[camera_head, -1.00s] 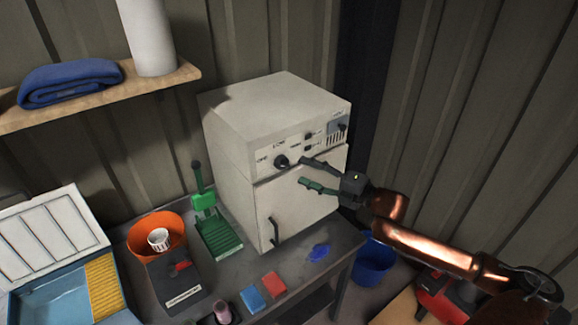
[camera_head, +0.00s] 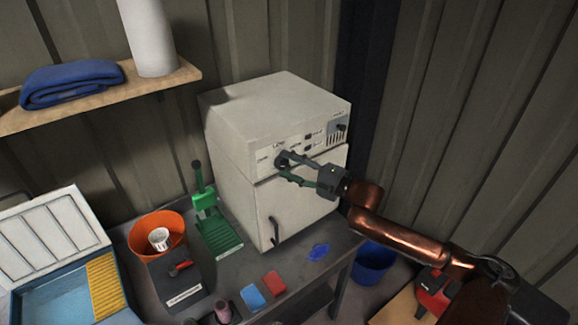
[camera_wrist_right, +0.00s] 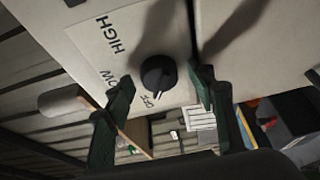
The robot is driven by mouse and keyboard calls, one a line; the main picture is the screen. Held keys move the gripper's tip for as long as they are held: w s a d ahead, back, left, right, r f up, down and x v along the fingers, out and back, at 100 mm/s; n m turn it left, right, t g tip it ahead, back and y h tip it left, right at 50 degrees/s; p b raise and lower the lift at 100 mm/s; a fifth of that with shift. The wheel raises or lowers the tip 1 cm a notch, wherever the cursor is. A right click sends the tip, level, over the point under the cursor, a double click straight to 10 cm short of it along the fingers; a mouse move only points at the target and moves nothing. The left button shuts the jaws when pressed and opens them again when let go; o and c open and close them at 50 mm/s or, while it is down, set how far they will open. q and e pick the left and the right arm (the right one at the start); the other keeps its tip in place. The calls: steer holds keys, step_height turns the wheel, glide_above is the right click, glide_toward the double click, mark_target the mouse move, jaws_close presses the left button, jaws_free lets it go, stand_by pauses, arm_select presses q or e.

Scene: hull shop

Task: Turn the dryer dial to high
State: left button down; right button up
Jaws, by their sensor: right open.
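The cream dryer (camera_head: 275,105) stands on the grey bench with its door shut. Its black dial (camera_wrist_right: 158,73) is on the upper front panel, with OFF, LOW and HIGH printed around it. In the right wrist view the dial's white mark points toward OFF. My right gripper (camera_head: 284,166) is open at the dial, which is partly hidden by the fingers in the head view. In the right wrist view its two green fingers (camera_wrist_right: 162,84) stand either side of the dial with gaps showing. My left gripper is not in view.
A green press (camera_head: 212,225) and an orange bucket (camera_head: 158,228) stand left of the dryer. A blue bucket (camera_head: 372,265) is below on the right. A shelf (camera_head: 95,95) holds a folded cloth.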

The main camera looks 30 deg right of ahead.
steer(key=shift+c, duration=0.7)
steer(key=c, duration=1)
